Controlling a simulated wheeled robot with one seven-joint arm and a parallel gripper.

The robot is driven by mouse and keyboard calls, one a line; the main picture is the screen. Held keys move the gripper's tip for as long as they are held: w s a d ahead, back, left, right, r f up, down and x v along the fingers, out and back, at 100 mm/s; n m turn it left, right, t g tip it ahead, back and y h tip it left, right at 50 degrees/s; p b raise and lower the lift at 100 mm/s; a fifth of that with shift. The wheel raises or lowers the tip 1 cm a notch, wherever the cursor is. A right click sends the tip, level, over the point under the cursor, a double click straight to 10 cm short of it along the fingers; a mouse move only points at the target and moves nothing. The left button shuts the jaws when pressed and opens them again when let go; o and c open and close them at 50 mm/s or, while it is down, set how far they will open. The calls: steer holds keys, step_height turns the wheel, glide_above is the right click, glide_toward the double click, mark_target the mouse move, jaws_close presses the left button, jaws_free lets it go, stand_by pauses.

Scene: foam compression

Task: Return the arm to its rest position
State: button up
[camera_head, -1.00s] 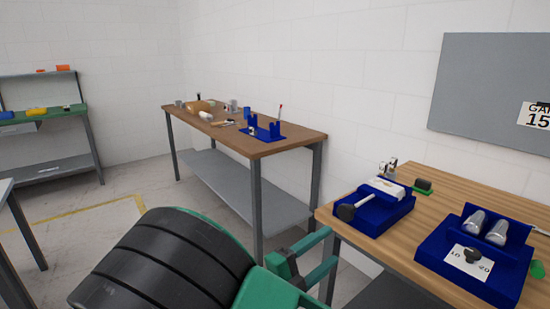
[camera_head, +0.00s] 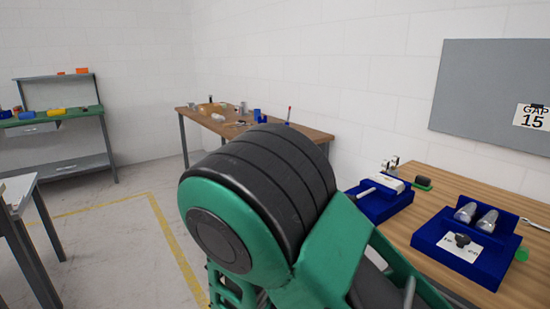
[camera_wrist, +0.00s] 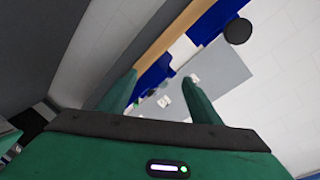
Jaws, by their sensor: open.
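My gripper (camera_wrist: 160,95) shows in the wrist view, with its two green fingers spread apart and nothing between them. In the head view my green and black arm fills the lower middle, and the fingers cannot be made out there. Beyond the fingers in the wrist view are a grey surface, blue shapes and a wooden edge, seen tilted. My arm stands in front of the near wooden bench (camera_head: 440,195) and hides part of the far wooden bench (camera_head: 318,136).
On the near bench are a blue fixture with a white block (camera_head: 378,200) and a blue fixture with two metal cylinders (camera_head: 465,245). A grey board (camera_head: 480,95) marked "GAP 15" hangs on the wall. A green-topped shelf bench (camera_head: 60,122) stands far left.

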steer(key=s+d+f+n+g+y, duration=0.1)
steer(key=d+f+n+g+y, duration=0.15)
steer(key=d+n, duration=0.2)
steer(key=s+d+f+n+g+y, duration=0.1)
steer(key=s+d+n+g+y, duration=0.1)
steer(key=d+n+g+y, duration=0.3)
steer(key=s+r+n+t+y, duration=0.4)
steer(key=s+r+n+y, duration=0.25)
steer(key=r+n, duration=0.5)
steer(key=s+d+f+m+g, duration=0.1)
steer(key=s+d+m+g, duration=0.1)
steer(key=s+d, duration=0.3)
steer(key=s+d+f+m+g, duration=0.2)
steer(key=s+d, duration=0.4)
steer(key=s, duration=0.5)
steer(key=shift+s+f, duration=0.3)
steer(key=shift+s, duration=0.05)
steer(key=shift+d+g, duration=0.1)
steer(key=shift+g, duration=0.15)
